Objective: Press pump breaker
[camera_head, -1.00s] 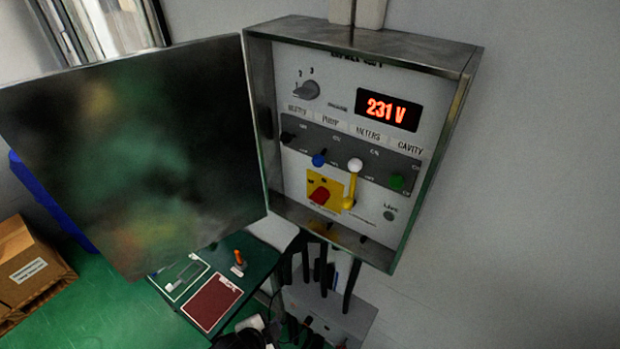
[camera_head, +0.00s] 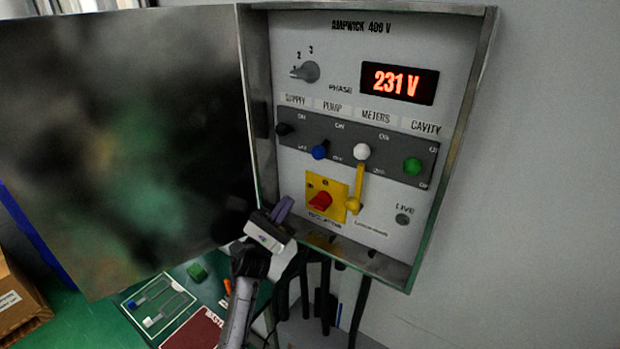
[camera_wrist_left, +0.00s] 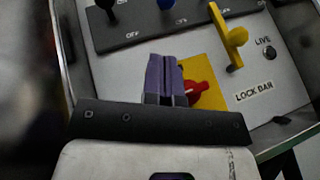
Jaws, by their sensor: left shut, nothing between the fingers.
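The pump breaker is the blue knob (camera_head: 320,151) under the PUMP label, on the grey strip in the open cabinet. It also shows at the top of the left wrist view (camera_wrist_left: 166,4). My left gripper (camera_head: 283,208) is at the lower left edge of the cabinet, below and left of the blue knob and apart from it. Its purple fingers (camera_wrist_left: 164,78) are shut and empty, in front of the panel beside the red isolator switch (camera_head: 320,201). My right gripper is not in view.
A black knob (camera_head: 285,129), a white knob (camera_head: 361,151) and a green knob (camera_head: 412,166) share the strip. A yellow lock bar (camera_head: 359,186) hangs below the white knob. The open door (camera_head: 125,140) stands left. The display (camera_head: 399,83) reads 231 V.

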